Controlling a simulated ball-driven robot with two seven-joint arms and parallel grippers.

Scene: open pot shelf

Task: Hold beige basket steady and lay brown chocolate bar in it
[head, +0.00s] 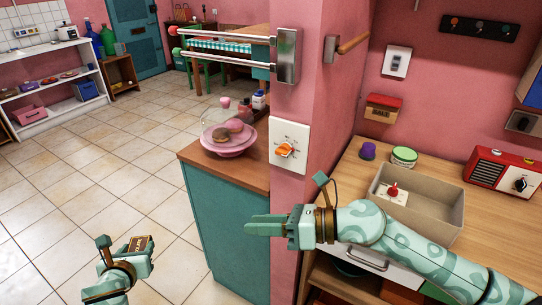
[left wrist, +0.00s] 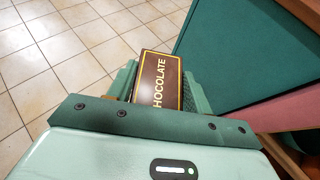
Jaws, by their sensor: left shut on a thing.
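My left gripper (head: 127,262) is shut on the brown chocolate bar (head: 138,243), held over the tiled floor at the lower left of the head view. In the left wrist view the bar (left wrist: 158,80) sits between the fingers, its gold-bordered face and lettering showing. The beige basket (head: 440,219), an open rectangular box, stands on the wooden counter at the right. A white item with a red knob (head: 393,190) shows inside it. My right gripper (head: 262,226) points left in front of the pink wall corner, apart from the basket. Its finger gap cannot be made out.
A pink wall corner (head: 318,110) separates the wooden counter (head: 350,171) from a teal cabinet (head: 225,215) bearing a pink cake stand (head: 229,146). The floor at left is open.

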